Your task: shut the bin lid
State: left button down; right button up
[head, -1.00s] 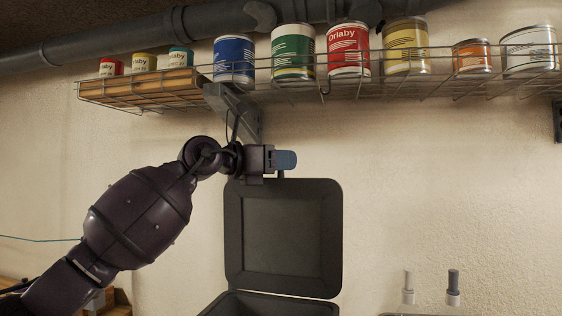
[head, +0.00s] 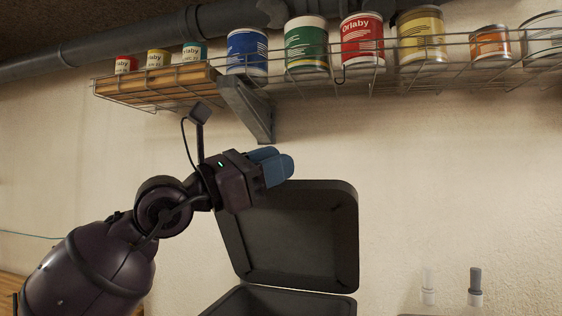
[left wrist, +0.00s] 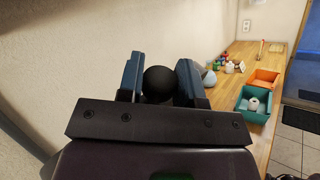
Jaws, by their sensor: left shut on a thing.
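The black bin (head: 275,300) shows at the bottom of the head view, only its upper rim in sight. Its black lid (head: 300,235) stands up from the rear rim, open, with its inner face towards me and its top tipped forward. My left gripper (head: 278,167), with blue fingers, is at the lid's top edge, left of the middle. In the left wrist view a round black knob (left wrist: 159,84) sits between the two fingers, and the gripper is shut on it. The knob is hidden behind the fingers in the head view. My right gripper is not in view.
A wire shelf (head: 330,70) with paint cans hangs on the wall above the gripper. Its grey bracket (head: 247,108) is close above my wrist. The left wrist view shows a wooden bench (left wrist: 228,95) with a teal box (left wrist: 254,104) and an orange box (left wrist: 264,80).

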pick_arm(q)
jog(key=shift+s+a+f+m+h, duration=0.3)
jog(key=shift+s+f+m+h, duration=0.1)
jog(key=shift+s+f, duration=0.25)
jog(key=shift+s+a+f+m+g, duration=0.15)
jog(key=shift+s+m+g, duration=0.15)
jog(key=shift+s, duration=0.15)
jog(key=c, duration=1.1)
grip_release()
jog(key=o, duration=0.3)
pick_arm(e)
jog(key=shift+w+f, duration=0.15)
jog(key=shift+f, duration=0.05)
